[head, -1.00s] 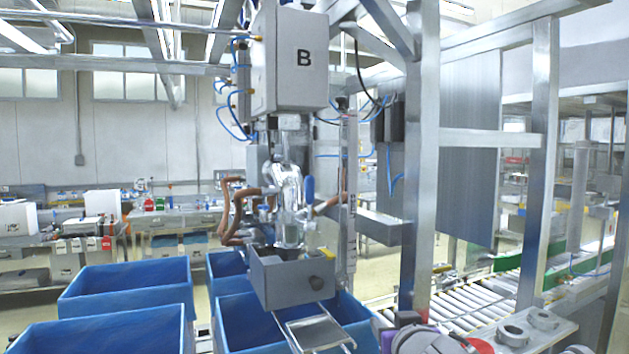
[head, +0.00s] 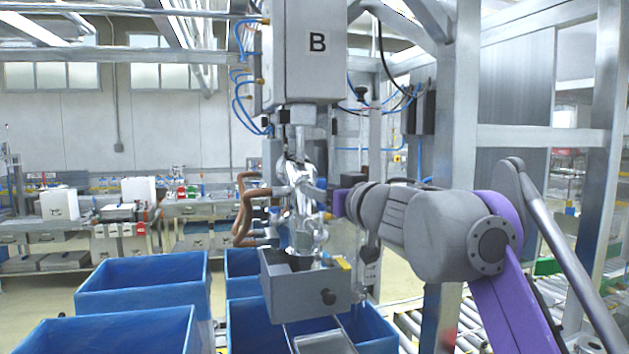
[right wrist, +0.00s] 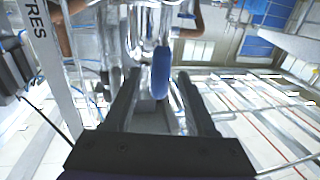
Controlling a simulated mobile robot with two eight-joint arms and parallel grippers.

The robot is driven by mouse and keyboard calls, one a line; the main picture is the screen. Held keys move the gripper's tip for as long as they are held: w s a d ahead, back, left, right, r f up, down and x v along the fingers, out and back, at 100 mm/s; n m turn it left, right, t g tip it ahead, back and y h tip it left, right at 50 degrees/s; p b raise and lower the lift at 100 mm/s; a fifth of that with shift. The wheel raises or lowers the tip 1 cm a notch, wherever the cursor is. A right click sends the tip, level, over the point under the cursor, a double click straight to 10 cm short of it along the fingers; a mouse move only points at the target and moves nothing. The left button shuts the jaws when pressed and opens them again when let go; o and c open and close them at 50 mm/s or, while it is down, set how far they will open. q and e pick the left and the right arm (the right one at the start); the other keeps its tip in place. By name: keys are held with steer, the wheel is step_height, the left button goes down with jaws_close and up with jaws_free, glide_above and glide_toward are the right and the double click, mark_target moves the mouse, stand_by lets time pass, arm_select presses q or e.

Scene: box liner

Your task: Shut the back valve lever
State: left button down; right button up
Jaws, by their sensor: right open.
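The blue valve lever (right wrist: 161,74) shows in the right wrist view as a rounded blue handle, upright in the picture. It joins the shiny metal valve body (head: 300,180), which hangs under the box marked B. My right gripper (right wrist: 158,80) is open, its two dark fingers on either side of the lever. I cannot tell whether a finger touches it. I cannot tell from here whether this is the back lever. My left gripper is not in view.
The metal box marked B (head: 300,50) hangs above the valve. Copper-coloured hoses (head: 248,210) lie to its left. A grey tray box (head: 305,290) is below, over blue bins (head: 145,285). A steel post (head: 455,120) stands behind my right arm.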

steer(key=shift+p+x, duration=0.35)
steer(key=shift+x, duration=1.5)
steer(key=shift+s, duration=0.1)
jaws_close()
